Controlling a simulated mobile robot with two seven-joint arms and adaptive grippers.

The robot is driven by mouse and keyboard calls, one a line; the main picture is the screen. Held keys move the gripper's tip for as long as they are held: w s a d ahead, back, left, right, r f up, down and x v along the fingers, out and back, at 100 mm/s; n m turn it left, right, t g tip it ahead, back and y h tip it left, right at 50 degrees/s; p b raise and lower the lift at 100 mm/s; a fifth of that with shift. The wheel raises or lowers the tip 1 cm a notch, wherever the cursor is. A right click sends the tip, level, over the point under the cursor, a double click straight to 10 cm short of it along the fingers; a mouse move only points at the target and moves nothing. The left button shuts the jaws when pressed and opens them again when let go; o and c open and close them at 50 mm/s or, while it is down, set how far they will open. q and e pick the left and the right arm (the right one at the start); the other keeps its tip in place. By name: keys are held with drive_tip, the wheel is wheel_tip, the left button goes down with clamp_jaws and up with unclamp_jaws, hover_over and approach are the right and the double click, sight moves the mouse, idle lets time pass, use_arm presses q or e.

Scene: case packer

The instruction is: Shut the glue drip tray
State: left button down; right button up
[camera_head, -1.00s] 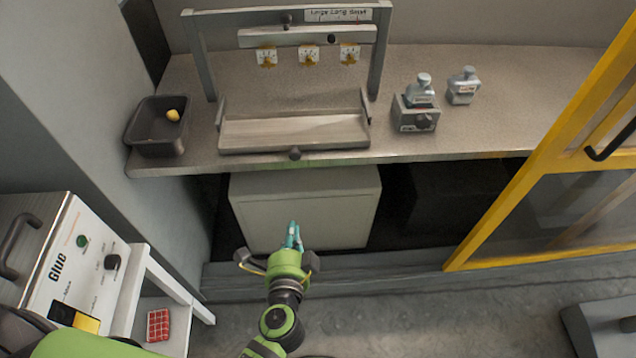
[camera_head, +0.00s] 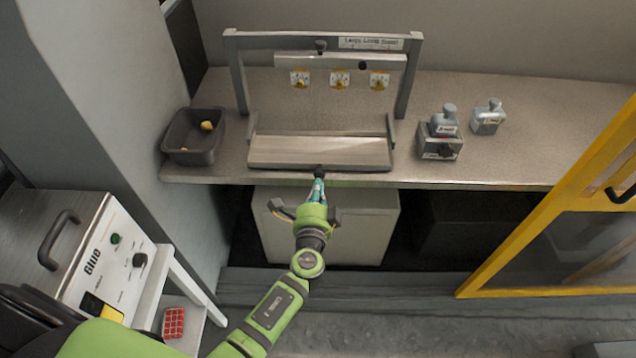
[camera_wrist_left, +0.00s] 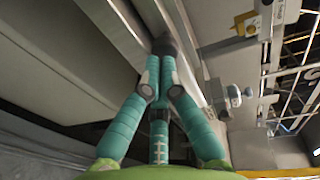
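The glue drip tray (camera_head: 330,152) is a shallow grey tray with raised sides. It lies on the bench below the frame with the gauges, its front lip near the bench's front edge. A dark round knob (camera_head: 319,171) sits on the middle of its front. My left gripper (camera_head: 318,184) is at this knob, its teal fingers pointing at it from the front. In the left wrist view the fingertips (camera_wrist_left: 160,68) are drawn together right by the dark knob (camera_wrist_left: 165,44). Nothing shows held between them; whether they touch the knob is unclear. My right gripper is out of view.
A dark bin (camera_head: 192,137) with yellow pieces stands left of the tray. A grey block (camera_head: 440,142) with a bottle and another bottle (camera_head: 488,117) stand to the right. A yellow-framed door (camera_head: 560,200) is at the right, the glue unit (camera_head: 95,260) at the left.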

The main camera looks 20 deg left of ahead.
sight(317, 164)
use_arm(q)
drive_tip(key=shift+w+a, duration=0.1)
drive_tip(key=shift+w, duration=0.35)
drive_tip(key=b+x, duration=0.1)
drive_tip(key=x, duration=0.2)
drive_tip(key=b+x, duration=0.1)
drive_tip(key=x, duration=0.2)
drive_tip(key=b+x, duration=0.1)
drive_tip(key=x, duration=0.2)
drive_tip(key=shift+a+r+b, duration=0.25)
drive_tip(key=shift+r+b, duration=0.1)
drive_tip(key=shift+b, duration=0.05)
drive_tip(key=shift+r, duration=0.4)
drive_tip(key=shift+a, duration=0.1)
